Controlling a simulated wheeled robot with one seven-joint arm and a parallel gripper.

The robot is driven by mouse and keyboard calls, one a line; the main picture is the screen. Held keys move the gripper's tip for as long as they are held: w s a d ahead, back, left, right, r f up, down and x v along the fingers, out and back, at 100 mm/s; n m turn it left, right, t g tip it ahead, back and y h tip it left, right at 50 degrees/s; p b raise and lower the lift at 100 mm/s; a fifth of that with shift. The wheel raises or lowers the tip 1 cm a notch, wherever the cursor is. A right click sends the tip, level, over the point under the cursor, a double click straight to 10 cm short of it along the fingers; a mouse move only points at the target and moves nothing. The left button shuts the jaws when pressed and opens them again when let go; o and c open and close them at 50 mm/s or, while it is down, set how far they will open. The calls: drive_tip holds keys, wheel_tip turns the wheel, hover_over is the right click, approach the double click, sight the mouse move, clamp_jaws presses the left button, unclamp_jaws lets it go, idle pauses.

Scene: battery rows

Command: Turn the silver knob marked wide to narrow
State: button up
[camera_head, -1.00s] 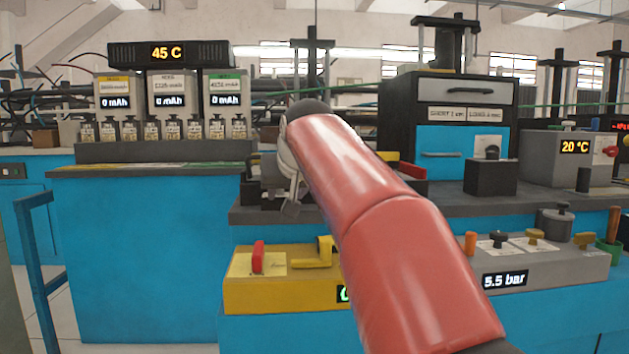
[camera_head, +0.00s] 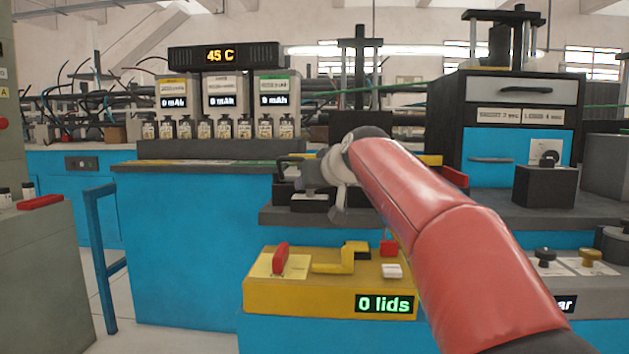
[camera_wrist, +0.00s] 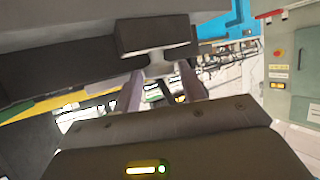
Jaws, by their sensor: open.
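No knob that I can read as marked wide to narrow shows. In the wrist view my gripper (camera_wrist: 160,72) is open, its two pale fingers apart. A pale grey piece (camera_wrist: 162,62) below a dark block (camera_wrist: 154,36) shows between the fingertips; I cannot tell whether it is the silver knob or whether the fingers touch it. In the head view my gripper (camera_head: 300,176) is over the dark bench ledge, partly hidden by my red arm. A small dark box with a pale top (camera_head: 310,201) sits just below it.
A yellow box (camera_head: 330,295) reading "0 lids", with a red lever (camera_head: 281,258), stands in front. Battery chargers (camera_head: 222,92) stand behind. A grey cabinet (camera_head: 45,270) is at left, with open floor beside it.

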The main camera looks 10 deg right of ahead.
drive_tip(key=shift+w, duration=0.15)
drive_tip(key=c, duration=0.7)
